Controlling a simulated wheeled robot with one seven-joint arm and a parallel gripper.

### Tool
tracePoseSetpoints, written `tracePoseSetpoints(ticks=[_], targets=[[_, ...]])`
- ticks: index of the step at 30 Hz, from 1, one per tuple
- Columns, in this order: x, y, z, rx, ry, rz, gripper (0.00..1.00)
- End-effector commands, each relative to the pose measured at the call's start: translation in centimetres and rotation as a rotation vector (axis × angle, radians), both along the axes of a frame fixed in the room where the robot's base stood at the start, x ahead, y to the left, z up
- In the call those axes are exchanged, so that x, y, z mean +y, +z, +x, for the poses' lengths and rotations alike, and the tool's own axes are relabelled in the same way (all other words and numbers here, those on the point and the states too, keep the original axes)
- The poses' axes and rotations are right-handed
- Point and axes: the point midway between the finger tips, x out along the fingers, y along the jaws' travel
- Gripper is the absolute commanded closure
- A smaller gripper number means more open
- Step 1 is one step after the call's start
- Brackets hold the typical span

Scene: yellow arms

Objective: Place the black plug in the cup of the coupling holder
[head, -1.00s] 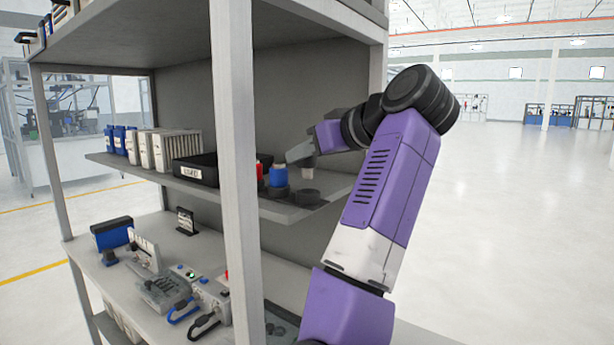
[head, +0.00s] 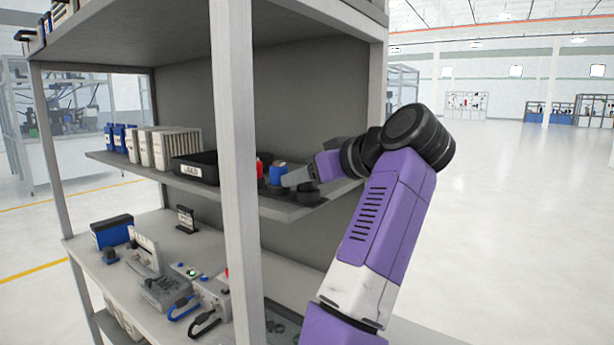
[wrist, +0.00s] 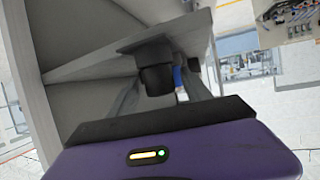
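My gripper (head: 291,180) is low over the right end of the middle shelf, beside the blue plug (head: 278,175). In the wrist view my gripper's two fingers (wrist: 162,75) are apart, on either side of a black cylindrical part. Its wider part, with a flat square base (wrist: 143,46), looks like the cup of the coupling holder; the narrower nearer cylinder (wrist: 157,81) may be the black plug. I cannot tell where one ends. A gap shows at the right finger. In the head view a low black holder part (head: 307,196) sits under the gripper, partly hidden.
A black tray (head: 196,171), pale binders (head: 165,150) and a red item (head: 259,168) stand on the middle shelf (head: 125,165). The grey front post (head: 238,180) is left of my arm. The lower shelf holds devices and cables. Open floor (head: 510,230) lies right.

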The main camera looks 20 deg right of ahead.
Motion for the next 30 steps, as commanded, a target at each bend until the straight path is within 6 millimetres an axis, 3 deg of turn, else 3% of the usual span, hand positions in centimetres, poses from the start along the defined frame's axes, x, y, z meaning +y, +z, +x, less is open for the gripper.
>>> tracePoseSetpoints(ticks=[11,17,25,30], targets=[[-0.1,0.5,-0.2,-0.001,-0.001,0.000,0.44],[-1.3,1.6,-2.9,-0.005,-0.003,-0.001,0.44],[-3.2,4.6,-8.0,-0.002,-0.005,-0.001,0.44],[-3.5,4.7,-8.5,0.001,-0.006,-0.003,0.44]])
